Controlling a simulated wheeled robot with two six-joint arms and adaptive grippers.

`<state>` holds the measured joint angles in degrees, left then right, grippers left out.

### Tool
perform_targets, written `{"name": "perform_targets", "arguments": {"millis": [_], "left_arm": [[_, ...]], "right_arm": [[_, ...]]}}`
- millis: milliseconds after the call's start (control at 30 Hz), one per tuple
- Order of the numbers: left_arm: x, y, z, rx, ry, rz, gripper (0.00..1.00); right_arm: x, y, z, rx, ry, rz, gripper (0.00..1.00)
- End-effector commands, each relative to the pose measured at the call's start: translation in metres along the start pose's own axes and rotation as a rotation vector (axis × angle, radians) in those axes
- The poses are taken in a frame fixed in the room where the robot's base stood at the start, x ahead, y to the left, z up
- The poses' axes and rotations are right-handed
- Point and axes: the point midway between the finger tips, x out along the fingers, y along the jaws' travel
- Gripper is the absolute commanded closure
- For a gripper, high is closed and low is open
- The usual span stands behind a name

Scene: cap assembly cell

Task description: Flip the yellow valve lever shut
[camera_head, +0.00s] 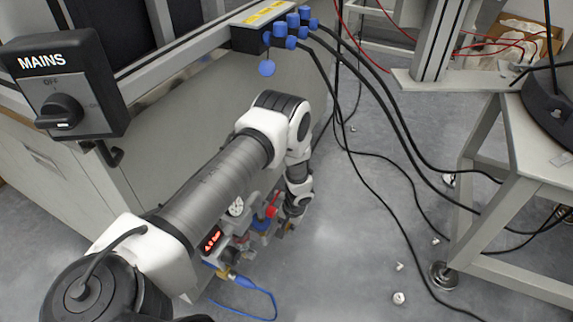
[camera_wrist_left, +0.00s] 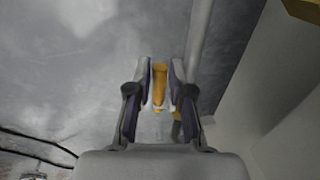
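The yellow valve lever (camera_wrist_left: 160,84) shows upright in the left wrist view, between the two fingers of my left gripper (camera_wrist_left: 161,76). The fingers stand apart, with what looks like a narrow gap on each side of the lever. Whether a pad touches it is hard to tell. In the head view my left arm reaches over the cabinet side and down to the floor-level pipework, with the left gripper (camera_head: 289,226) at its right end, small and partly hidden. The lever is not clearly visible there. My right gripper is not in view.
The pipework carries a round gauge (camera_head: 236,206), a red digital display (camera_head: 211,241) and a red part (camera_head: 271,211). A blue hose (camera_head: 262,291) lies on the floor. Black cables (camera_head: 383,97) hang right of the arm.

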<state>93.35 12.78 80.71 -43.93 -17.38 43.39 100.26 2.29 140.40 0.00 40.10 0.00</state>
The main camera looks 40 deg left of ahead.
Motion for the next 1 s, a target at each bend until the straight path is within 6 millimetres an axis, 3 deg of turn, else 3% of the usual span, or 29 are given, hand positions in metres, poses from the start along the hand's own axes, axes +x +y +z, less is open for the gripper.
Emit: {"name": "perform_targets", "arguments": {"millis": [433, 1000], "left_arm": [[0.001, 0.001, -0.002, 0.004, -0.021, 0.0, 1.0], [-0.011, -0.001, -0.015, 0.071, -0.355, 0.002, 1.0]], "right_arm": [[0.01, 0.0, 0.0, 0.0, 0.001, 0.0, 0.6], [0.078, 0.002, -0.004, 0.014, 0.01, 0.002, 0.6]]}}
